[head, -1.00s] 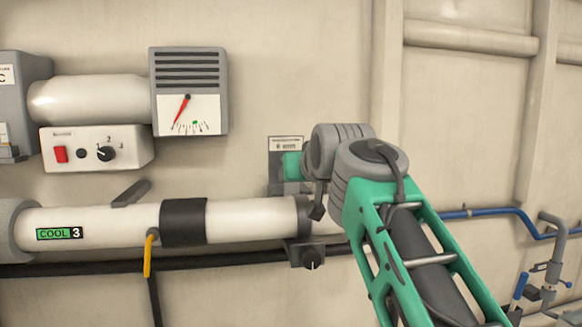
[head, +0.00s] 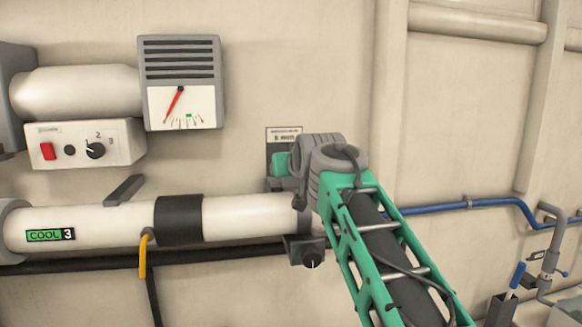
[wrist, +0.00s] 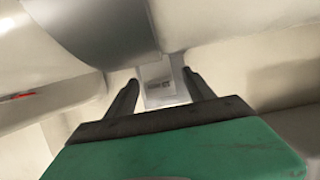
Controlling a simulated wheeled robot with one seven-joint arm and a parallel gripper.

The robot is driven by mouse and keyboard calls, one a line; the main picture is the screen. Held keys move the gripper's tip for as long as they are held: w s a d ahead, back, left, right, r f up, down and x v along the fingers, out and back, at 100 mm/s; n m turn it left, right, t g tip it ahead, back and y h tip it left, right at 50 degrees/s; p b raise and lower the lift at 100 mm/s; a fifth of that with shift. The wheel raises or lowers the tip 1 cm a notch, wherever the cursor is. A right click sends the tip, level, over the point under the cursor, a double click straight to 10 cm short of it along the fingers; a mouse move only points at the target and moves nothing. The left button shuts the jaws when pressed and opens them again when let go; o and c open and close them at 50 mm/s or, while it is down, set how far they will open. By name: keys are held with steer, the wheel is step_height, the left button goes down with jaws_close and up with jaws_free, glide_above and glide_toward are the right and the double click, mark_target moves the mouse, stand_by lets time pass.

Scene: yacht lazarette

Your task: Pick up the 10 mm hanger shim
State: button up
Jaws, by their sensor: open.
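My gripper (wrist: 160,79) is open in the wrist view, its two dark fingers reaching toward the wall. A small pale labelled piece (wrist: 158,86) shows between and beyond the fingertips; its print is too blurred to read. I cannot tell whether it is the 10 mm hanger shim, and no other shim is clearly visible. In the head view, the green body of my gripper (head: 280,165) is mostly hidden behind my wrist. It is in front of a grey wall plate with a white label (head: 284,136). The fingertips are hidden there.
A white pipe (head: 95,226) marked COOL 3 runs along the wall just left of my wrist, with a dark band and a yellow-handled valve (head: 143,255). A gauge box (head: 181,82) hangs upper left. A blue hose (head: 440,208) runs right.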

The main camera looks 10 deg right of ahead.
jaws_close()
steer(key=shift+r+p, duration=2.85)
steer(key=shift+r, duration=1.95)
steer(key=s+b, duration=0.7)
steer(key=s, duration=0.6)
steer(key=shift+b, duration=0.3)
